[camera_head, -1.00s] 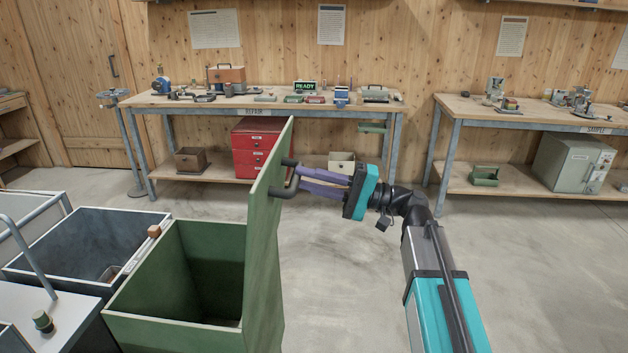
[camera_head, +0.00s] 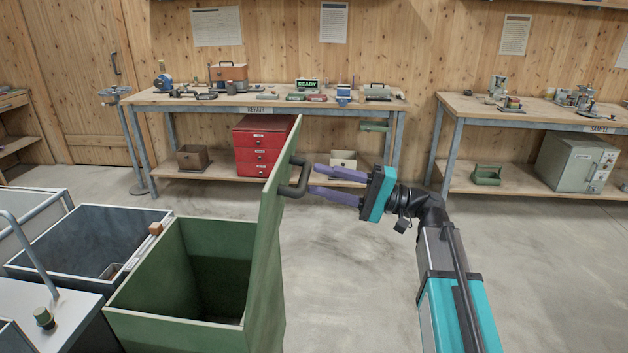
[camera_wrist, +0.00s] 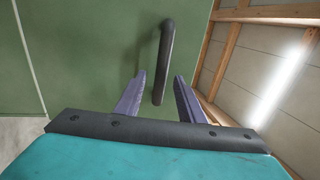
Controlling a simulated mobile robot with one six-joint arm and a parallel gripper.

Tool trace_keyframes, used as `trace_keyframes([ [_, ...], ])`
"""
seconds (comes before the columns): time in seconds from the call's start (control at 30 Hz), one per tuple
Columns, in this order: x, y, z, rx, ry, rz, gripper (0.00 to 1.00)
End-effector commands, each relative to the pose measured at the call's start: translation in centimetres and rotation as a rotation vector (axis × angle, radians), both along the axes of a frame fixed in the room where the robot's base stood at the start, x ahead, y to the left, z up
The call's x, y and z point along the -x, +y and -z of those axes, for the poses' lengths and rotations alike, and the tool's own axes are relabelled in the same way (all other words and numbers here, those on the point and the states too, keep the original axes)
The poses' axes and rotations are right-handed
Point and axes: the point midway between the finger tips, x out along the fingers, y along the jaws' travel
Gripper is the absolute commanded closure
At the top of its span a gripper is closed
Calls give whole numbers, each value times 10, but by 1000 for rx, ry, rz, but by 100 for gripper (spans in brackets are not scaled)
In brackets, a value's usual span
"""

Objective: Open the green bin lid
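The green bin (camera_head: 180,280) stands at the lower left in the head view, its inside open to view. Its green lid (camera_head: 270,235) stands up, close to vertical, along the bin's right side. A dark handle (camera_head: 300,178) sticks out from the lid's right face; it also shows in the wrist view (camera_wrist: 163,62). My gripper (camera_head: 314,180) is open just right of the handle. In the wrist view its two purple fingers (camera_wrist: 158,95) are spread, with the handle's lower end between or just beyond the tips. I see no grip on it.
A dark grey bin (camera_head: 85,245) stands left of the green bin. A repair bench (camera_head: 270,108) with tools and a red drawer unit (camera_head: 262,147) is behind. Another bench (camera_head: 530,117) is at the back right. The floor right of the lid is clear.

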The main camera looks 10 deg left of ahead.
Motion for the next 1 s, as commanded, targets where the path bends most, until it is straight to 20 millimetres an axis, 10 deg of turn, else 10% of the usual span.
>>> trace_keyframes([
  [0.6,-5,-86,20,1,0,-2,64],
  [1.0,-4,-98,23,1,0,-4,64],
])
